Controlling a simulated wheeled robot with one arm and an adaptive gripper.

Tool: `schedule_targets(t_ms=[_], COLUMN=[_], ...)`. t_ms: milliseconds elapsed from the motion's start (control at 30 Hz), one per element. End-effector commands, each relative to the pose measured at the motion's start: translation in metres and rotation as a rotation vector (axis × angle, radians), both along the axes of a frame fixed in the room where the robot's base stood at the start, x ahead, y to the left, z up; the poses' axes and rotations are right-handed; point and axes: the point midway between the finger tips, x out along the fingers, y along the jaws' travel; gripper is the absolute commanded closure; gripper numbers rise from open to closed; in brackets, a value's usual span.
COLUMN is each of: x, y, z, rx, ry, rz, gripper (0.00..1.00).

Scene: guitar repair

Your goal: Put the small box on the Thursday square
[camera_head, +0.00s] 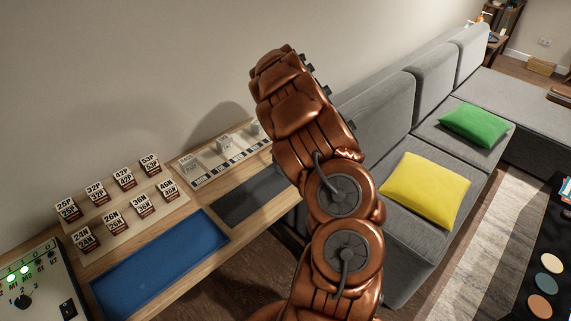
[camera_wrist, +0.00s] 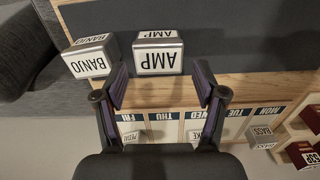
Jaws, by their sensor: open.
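Two pale boxes with black lettering lie on the dark mat in the wrist view: the AMP box (camera_wrist: 158,53) and the BANJO box (camera_wrist: 89,58) to its left. Which one is the small box I cannot tell for sure. My gripper (camera_wrist: 160,80) is open and empty, its fingertips apart at the near edge of the AMP box. The BANJO box is outside the left finger. The bare Thursday square (camera_wrist: 163,131) is on the weekday board, between the FRI and WED squares. In the head view my arm hides both boxes and my gripper.
The weekday board (camera_head: 207,168) holds the PEDAL box (camera_wrist: 131,137) on FRI, the UKE box (camera_wrist: 194,137) on WED and the BASS box (camera_wrist: 262,136) on MON. Labelled blocks (camera_head: 124,180), a blue mat (camera_head: 160,264) and a control panel (camera_head: 35,285) are left. A grey sofa (camera_head: 372,110) is right.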

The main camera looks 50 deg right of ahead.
Motion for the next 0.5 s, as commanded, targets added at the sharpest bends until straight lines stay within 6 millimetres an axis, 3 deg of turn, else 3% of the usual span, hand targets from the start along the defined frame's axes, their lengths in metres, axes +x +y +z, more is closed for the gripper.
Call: schedule_targets(t_ms=[300, 500], x=[-0.003, -0.002], y=[-0.001, -0.001], z=[-0.033, -0.043], rx=[0.002, 0.002], ry=[0.003, 0.0], rz=[-0.001, -0.002], gripper=[0.29, 0.29])
